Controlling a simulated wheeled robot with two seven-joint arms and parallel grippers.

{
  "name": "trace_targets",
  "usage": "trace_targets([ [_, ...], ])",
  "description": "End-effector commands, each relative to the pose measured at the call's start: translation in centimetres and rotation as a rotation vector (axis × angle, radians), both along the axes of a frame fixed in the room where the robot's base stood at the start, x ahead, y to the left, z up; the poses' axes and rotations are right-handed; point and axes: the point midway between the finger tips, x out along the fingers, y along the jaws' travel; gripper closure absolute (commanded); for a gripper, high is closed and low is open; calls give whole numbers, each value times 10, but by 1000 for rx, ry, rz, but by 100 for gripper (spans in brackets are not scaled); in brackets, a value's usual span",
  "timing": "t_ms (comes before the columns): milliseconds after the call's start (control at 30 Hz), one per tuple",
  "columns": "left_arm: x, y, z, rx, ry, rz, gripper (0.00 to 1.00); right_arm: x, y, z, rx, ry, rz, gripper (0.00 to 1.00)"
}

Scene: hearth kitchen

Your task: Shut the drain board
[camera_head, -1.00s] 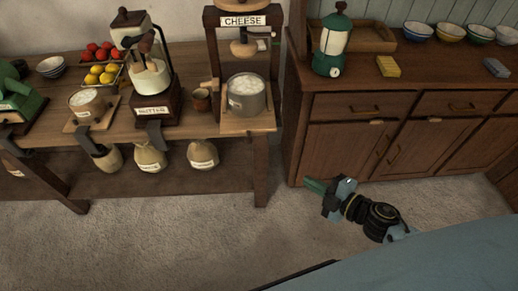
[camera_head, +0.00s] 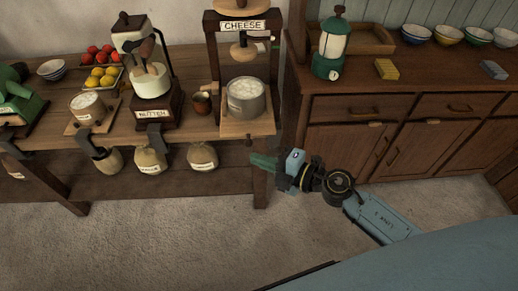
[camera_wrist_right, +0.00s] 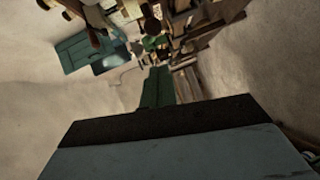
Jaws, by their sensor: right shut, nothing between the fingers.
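The cheese press (camera_head: 243,27) stands at the right end of the long wooden table. A pale wooden board (camera_head: 236,129) juts out from its base over the table's front edge; it appears to be the drain board. A grey pot (camera_head: 247,105) of white stuff sits on it. My right gripper (camera_head: 256,161) is shut and empty, with its green fingers pointing left, below and in front of the board, by the table's right leg. I cannot tell whether it touches anything. The green fingers (camera_wrist_right: 157,88) also show in the right wrist view. My left gripper is not in view.
The floor in front is clear.

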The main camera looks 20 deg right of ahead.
Motion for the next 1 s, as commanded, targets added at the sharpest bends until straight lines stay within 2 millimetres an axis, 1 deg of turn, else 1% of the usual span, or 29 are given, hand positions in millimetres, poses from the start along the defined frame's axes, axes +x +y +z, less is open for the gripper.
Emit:
trace_targets([
  [33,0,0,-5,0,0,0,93,11,-4,-3,-3,-4,-6,100],
  [200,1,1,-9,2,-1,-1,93,29,-5,-7,-1,-1,-5,100],
  [333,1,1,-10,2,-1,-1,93,34,-6,-8,-2,0,-4,100],
  [767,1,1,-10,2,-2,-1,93,37,-7,-7,-2,-1,-5,100],
  [867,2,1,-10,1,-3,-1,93,44,-10,-7,-1,-1,-7,100],
  [1000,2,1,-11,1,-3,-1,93,63,-22,-7,-2,-3,-18,100],
])
